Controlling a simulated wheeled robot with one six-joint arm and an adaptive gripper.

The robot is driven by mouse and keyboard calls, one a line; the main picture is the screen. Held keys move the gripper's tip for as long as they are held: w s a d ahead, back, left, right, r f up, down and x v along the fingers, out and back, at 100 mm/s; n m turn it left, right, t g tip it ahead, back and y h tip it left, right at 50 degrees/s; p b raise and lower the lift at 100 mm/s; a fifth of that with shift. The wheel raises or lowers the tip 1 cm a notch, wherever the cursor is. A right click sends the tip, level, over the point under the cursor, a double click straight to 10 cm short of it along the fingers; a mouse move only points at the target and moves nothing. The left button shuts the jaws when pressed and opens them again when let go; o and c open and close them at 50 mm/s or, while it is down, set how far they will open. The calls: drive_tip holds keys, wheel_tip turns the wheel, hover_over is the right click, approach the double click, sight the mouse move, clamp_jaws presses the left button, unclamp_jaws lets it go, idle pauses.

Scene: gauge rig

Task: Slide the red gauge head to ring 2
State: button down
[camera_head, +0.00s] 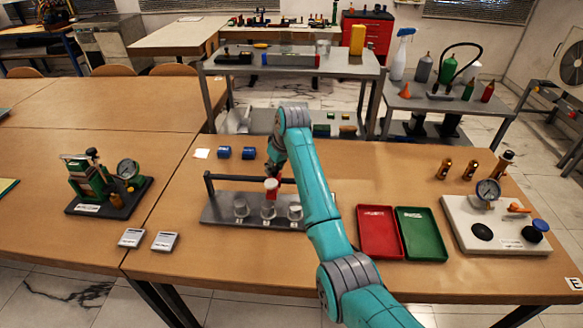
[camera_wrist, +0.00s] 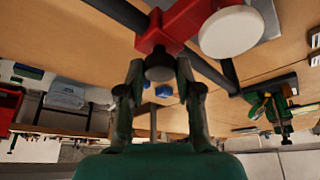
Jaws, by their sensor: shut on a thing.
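The red gauge head (camera_head: 271,184) sits on a dark horizontal rail (camera_head: 228,178) above a grey metal plate (camera_head: 216,214). The head is above about the middle one; ring numbers are not readable. In the wrist view the red head (camera_wrist: 182,24) shows a white round face (camera_wrist: 231,31) and a dark knob (camera_wrist: 159,66). My gripper (camera_wrist: 158,78) is shut on that knob. My arm hides the rail's right end in the head view.
A red tray (camera_head: 379,233) and a green tray (camera_head: 421,234) lie right of my arm. A green-and-black gauge device (camera_head: 108,187) stands at the left. The table in front of the plate is clear.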

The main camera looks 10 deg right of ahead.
drive_tip(key=shift+w+a, duration=0.25)
drive_tip(key=shift+a, duration=0.5)
drive_tip(key=c, duration=0.8)
unclamp_jaws()
drive_tip(key=v, duration=1.2)
drive_tip(key=shift+f, duration=0.1)
